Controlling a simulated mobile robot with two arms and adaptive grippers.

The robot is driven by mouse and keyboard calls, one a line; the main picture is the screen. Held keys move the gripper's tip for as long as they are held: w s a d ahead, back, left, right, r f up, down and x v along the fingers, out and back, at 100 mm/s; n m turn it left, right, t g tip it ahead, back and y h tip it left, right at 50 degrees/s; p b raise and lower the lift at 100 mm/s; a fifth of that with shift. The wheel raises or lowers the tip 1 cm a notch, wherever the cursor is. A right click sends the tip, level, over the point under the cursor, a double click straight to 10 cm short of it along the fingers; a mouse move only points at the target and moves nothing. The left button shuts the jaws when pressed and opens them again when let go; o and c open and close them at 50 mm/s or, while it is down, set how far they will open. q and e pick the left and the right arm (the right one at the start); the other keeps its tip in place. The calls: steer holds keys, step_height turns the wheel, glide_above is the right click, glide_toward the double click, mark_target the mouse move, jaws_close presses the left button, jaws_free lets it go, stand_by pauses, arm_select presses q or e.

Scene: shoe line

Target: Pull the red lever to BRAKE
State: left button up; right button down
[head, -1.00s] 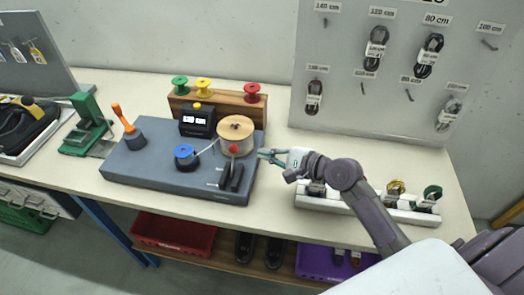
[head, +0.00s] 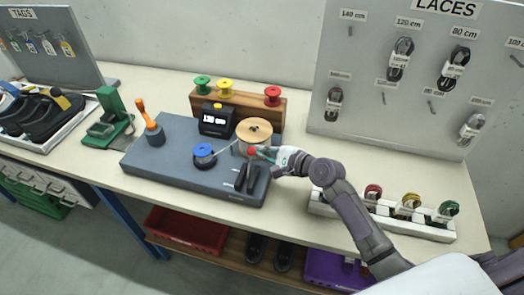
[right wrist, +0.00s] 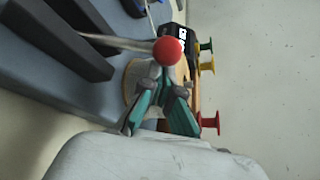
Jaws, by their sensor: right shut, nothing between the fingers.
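The red lever has a round red knob (head: 252,151) on a thin metal rod, rising from a dark slotted block (head: 246,179) on the grey machine base. In the right wrist view the knob (right wrist: 167,51) is just beyond my fingertips and the rod runs left toward the dark block. My right gripper (head: 263,153) is at the right side of the knob in the head view. Its green fingers (right wrist: 166,84) are shut with nothing between them; I cannot tell whether they touch the knob. The BRAKE label is not readable. My left gripper is not in view.
A display box (head: 216,119) and a rack of coloured spools (head: 238,104) are behind. A white lace tray (head: 385,213) lies right, beneath my right arm.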

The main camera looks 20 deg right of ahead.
steer(key=shift+s+a+r+n+t, duration=0.2)
steer(key=shift+s+n+t, duration=0.1)
steer(key=shift+n, duration=0.1)
steer(key=shift+s+a+r+n+b, duration=0.15)
steer(key=shift+s+n+b, duration=0.15)
steer(key=shift+b, duration=0.2)
steer(key=shift+s+a+r+n+t+b, duration=0.25)
steer(key=shift+s+a+n+t+b, duration=0.25)
steer(key=shift+s+n+t+b, duration=0.35)
steer(key=s+n+b, duration=0.1)
steer(key=b, duration=0.1)
steer(key=s+a+n+t+b, duration=0.1)
steer(key=n+b, duration=0.1)
steer(key=s+a+n+t+y+b, duration=0.1)
steer(key=n+b, duration=0.1)
steer(key=b, duration=0.1)
steer(key=shift+s+a+r, duration=0.1)
steer(key=shift+a+r, duration=0.05)
steer(key=shift+s+a+n+t+y+b, duration=0.2)
steer(key=shift+s+n+t+b, duration=0.1)
steer(key=shift+n+b, duration=0.35)
steer(key=shift+s+a+n+t+y+b, duration=0.2)
steer(key=shift+s+n+b, duration=0.1)
steer(key=shift+n+b, duration=0.35)
steer(key=shift+s, duration=0.1)
